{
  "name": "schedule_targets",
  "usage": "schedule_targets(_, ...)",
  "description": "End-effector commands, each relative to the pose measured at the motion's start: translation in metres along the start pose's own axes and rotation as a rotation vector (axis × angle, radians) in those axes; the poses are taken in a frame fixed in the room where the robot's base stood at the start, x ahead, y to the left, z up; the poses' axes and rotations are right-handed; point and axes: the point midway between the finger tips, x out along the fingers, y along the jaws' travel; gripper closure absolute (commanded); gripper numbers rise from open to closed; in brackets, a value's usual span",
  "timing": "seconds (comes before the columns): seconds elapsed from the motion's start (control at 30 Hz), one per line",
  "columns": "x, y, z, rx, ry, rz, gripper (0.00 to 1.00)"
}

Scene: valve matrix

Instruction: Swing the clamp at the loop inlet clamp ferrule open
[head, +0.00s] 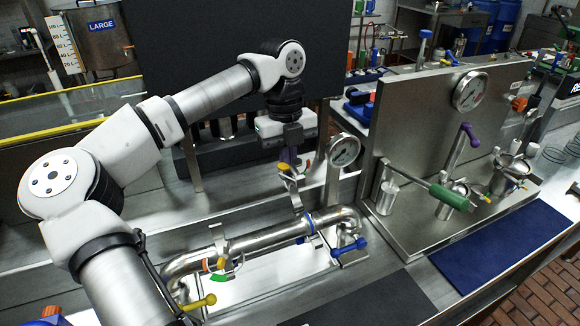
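My gripper (291,146) points down near the middle of the head view. I cannot tell which fitting is the loop inlet clamp ferrule.
A round gauge (344,150) stands right of my gripper. A steel panel (410,135) with another gauge (469,92), a green handle (449,197) and a purple handle (470,134) stands further right. A blue mat (500,255) lies clear in front of it.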

Motion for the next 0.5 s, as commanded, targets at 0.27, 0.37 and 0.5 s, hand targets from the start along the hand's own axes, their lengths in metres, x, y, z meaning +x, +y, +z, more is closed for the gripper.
schedule_targets(0.27, 0.016, 0.000, 0.015, 0.000, -0.005, 0.001, 1.00)
schedule_targets(0.37, 0.019, 0.001, 0.019, 0.001, -0.005, 0.001, 1.00)
schedule_targets(0.5, 0.023, 0.001, 0.022, 0.001, -0.005, 0.002, 1.00)
